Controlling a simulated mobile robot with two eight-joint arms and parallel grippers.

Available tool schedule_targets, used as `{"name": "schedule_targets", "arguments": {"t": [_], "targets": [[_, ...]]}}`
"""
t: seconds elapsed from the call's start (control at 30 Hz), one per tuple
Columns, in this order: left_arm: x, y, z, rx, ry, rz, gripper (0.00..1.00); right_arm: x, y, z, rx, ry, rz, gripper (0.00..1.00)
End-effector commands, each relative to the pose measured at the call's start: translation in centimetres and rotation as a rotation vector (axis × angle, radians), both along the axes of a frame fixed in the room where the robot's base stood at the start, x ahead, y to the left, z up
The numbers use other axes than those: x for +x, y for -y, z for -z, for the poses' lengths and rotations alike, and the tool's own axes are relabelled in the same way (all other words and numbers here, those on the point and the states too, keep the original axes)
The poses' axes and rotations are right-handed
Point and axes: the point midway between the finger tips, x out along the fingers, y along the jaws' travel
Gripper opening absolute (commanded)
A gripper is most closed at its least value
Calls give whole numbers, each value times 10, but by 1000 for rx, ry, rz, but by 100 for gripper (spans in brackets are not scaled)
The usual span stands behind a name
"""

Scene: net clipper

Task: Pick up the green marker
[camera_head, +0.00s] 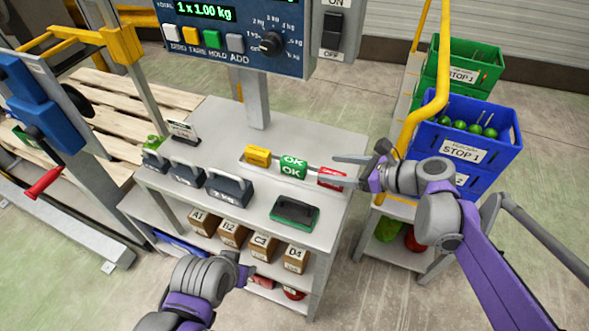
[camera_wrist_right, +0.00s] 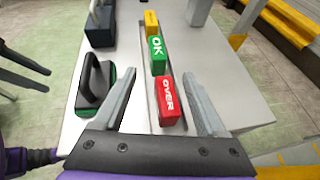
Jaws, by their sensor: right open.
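The green marker (camera_head: 293,167) is a block reading OK, standing between a yellow block (camera_head: 258,156) and a red block (camera_head: 331,178) in a row on the grey table. In the right wrist view the green marker (camera_wrist_right: 157,55) is upright, beyond the red OVER block (camera_wrist_right: 169,101). My right gripper (camera_head: 338,170) is open at the red end of the row. In its wrist view, the fingers (camera_wrist_right: 159,80) stand apart on either side of the red block, with the green marker ahead of the tips. My left gripper (camera_head: 245,270) is low, before the table front; its jaws are unclear.
A green-and-black pad (camera_head: 295,213) lies near the table's front edge. Dark weights (camera_head: 229,188) stand to the left. A scale console (camera_head: 240,30) rises on a post behind the row. Blue crates (camera_head: 466,140) and a yellow rail (camera_head: 425,105) are at right.

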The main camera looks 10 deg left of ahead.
Motion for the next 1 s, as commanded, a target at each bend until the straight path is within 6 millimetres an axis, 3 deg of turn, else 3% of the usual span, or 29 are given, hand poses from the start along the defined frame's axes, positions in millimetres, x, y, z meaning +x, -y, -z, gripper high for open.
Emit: {"name": "schedule_targets", "arguments": {"t": [0.1, 0.43, 0.7, 1.0], "targets": [[0, 0, 1, 0, 0, 0, 50, 6, -20, 8, 4, -2, -4, 74], [0, 0, 1, 0, 0, 0, 50, 16, -47, 19, 0, 0, -2, 74], [0, 0, 0, 0, 0, 0, 50, 28, -82, 29, -1, 1, -2, 74], [0, 0, 0, 0, 0, 0, 50, 30, -88, 33, -1, 0, 0, 74]]}}
